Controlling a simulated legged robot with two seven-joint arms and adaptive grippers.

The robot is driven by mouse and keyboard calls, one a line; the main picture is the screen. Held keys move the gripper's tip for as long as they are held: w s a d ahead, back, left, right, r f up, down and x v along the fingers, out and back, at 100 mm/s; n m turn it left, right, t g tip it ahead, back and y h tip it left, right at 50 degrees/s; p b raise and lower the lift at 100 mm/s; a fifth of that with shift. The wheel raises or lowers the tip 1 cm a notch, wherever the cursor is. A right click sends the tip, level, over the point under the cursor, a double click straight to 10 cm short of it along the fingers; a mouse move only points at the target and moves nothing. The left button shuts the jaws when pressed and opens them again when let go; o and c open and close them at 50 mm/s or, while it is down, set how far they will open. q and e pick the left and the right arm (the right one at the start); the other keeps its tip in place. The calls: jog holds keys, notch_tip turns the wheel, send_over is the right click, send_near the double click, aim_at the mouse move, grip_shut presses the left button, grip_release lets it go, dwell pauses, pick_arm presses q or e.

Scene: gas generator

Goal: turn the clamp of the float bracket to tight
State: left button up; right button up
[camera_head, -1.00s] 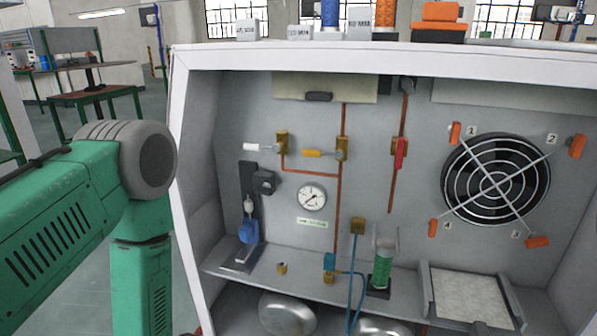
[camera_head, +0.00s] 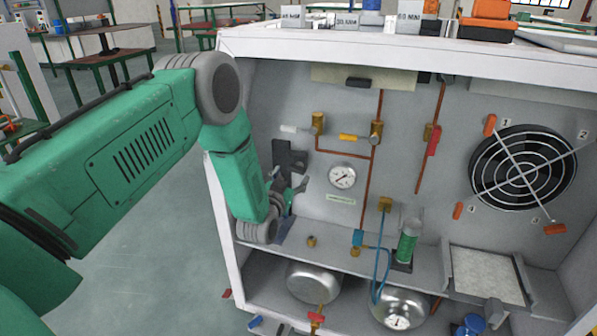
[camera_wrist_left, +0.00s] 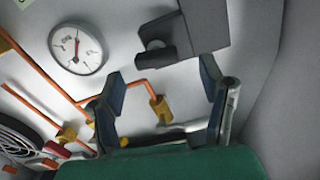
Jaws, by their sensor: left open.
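The float bracket (camera_head: 284,153) is a dark upright post on the back wall at the left inside the cabinet. My left arm and gripper hide its lower part and the blue float in the head view. In the left wrist view the dark bracket (camera_wrist_left: 204,30) shows at the top, with its clamp (camera_wrist_left: 156,50), a dark block with a round end, on its left side. My left gripper (camera_head: 288,184) is open in front of the bracket. In the wrist view its two fingers (camera_wrist_left: 162,86) are spread below the clamp, with nothing between them. My right gripper is not in view.
A pressure gauge (camera_head: 342,177) and copper pipes with a white-handled valve (camera_head: 318,124) are close to the right of the gripper. The cabinet's left wall is close on the left. A green cylinder (camera_head: 407,243) stands on the shelf; metal vessels (camera_head: 313,281) sit below.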

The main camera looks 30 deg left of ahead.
aim_at(295, 171)
pick_arm(q)
jog(key=x, duration=0.4)
jog(key=shift+f+b, duration=0.1)
jog(key=shift+b, duration=0.25)
jog(key=shift+w+d+r, duration=0.25)
jog(key=shift+w+d, duration=0.15)
jog(key=shift+d, duration=0.05)
jog(key=shift+a, duration=0.1)
jog(key=shift+a+f, duration=0.15)
jog(key=shift+a, duration=0.2)
jog(key=c, duration=1.2)
